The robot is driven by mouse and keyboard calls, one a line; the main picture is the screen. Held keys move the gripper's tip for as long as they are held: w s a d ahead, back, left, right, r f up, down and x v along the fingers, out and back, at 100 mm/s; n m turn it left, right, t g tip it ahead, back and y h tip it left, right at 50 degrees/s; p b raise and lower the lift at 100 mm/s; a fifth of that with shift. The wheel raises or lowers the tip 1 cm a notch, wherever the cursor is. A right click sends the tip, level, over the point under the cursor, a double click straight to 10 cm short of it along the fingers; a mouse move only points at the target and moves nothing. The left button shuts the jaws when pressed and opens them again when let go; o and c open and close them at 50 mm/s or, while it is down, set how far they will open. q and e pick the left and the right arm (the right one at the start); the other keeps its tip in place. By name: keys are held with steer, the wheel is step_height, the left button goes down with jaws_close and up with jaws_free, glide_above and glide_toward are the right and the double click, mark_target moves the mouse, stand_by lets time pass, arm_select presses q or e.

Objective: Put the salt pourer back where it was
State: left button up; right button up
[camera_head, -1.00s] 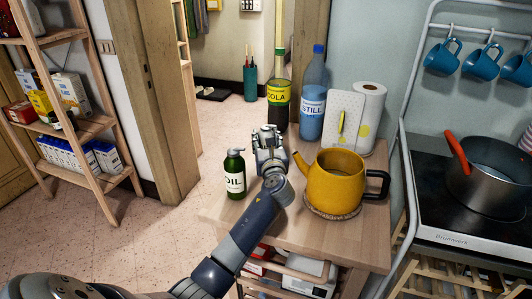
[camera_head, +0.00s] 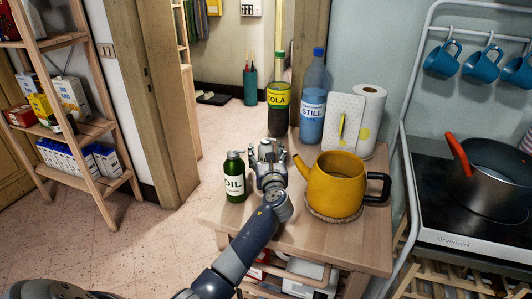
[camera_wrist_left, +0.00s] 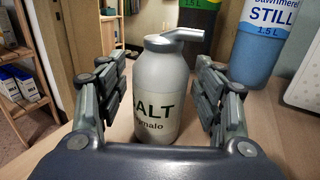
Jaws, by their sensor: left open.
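The salt pourer (camera_wrist_left: 162,90) is a grey bottle with a bent spout and a white label. It stands upright on the wooden table in the left wrist view, between the two spread fingers of my left gripper (camera_head: 266,153). The fingers are on either side of it, with a visible gap on each side. In the head view the gripper mostly hides the pourer, between the green oil bottle (camera_head: 234,178) and the yellow kettle (camera_head: 336,187). My right gripper is not in view.
The cola bottle (camera_head: 278,108) and blue water bottle (camera_head: 312,112) stand behind on the table (camera_head: 322,232). A paper towel roll (camera_head: 370,115) is at the back right. The stove with a pot (camera_head: 490,170) is to the right. A shelf with boxes (camera_head: 70,97) stands at far left.

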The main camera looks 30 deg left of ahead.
arm_select(q)
steer(key=shift+r, duration=0.1)
steer(key=v, duration=1.2)
steer(key=shift+d, duration=0.1)
